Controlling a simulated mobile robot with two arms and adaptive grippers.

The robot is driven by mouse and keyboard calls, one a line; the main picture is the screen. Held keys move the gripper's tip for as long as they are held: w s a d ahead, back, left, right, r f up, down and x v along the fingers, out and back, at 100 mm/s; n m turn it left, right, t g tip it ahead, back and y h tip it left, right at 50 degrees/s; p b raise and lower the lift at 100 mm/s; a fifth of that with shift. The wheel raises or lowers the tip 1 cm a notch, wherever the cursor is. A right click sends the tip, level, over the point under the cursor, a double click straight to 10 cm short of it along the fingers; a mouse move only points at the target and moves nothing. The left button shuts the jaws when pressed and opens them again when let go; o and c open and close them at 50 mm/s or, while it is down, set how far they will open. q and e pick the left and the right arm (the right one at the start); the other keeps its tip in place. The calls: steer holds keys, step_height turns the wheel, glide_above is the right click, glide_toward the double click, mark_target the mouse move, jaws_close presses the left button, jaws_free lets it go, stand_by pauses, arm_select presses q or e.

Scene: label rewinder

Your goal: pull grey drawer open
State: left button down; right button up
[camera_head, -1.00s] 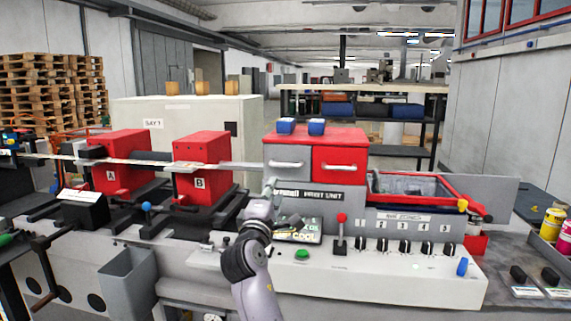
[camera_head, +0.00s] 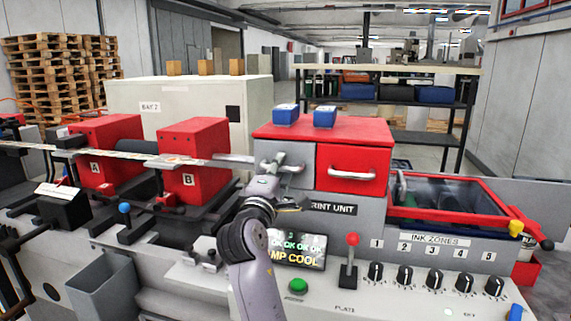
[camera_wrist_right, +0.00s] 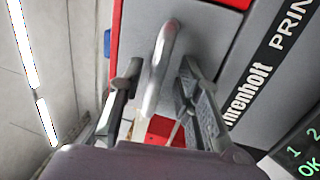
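The grey drawer (camera_head: 304,156) is at the upper left of the print unit, beside the red drawer (camera_head: 345,168). Its front looks flush, so the drawer appears closed. Its pale curved handle (camera_head: 293,169) is partly hidden by my right gripper (camera_head: 270,164) in the head view. In the right wrist view, the handle (camera_wrist_right: 160,72) stands between the two spread fingers of the gripper (camera_wrist_right: 160,78), with a gap visible on both sides. The right gripper is open around the handle and not clamped on it. My left gripper is in neither view.
Two blue blocks (camera_head: 286,114) (camera_head: 325,117) sit on the red cabinet top. Red box B (camera_head: 195,160) and the label web (camera_head: 130,155) lie to the left. Below are a display (camera_head: 297,249), a red-knobbed lever (camera_head: 352,240) and a green button (camera_head: 298,286).

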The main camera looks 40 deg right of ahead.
steer(key=shift+r, duration=0.15)
jaws_close()
stand_by(0.4)
stand_by(0.5)
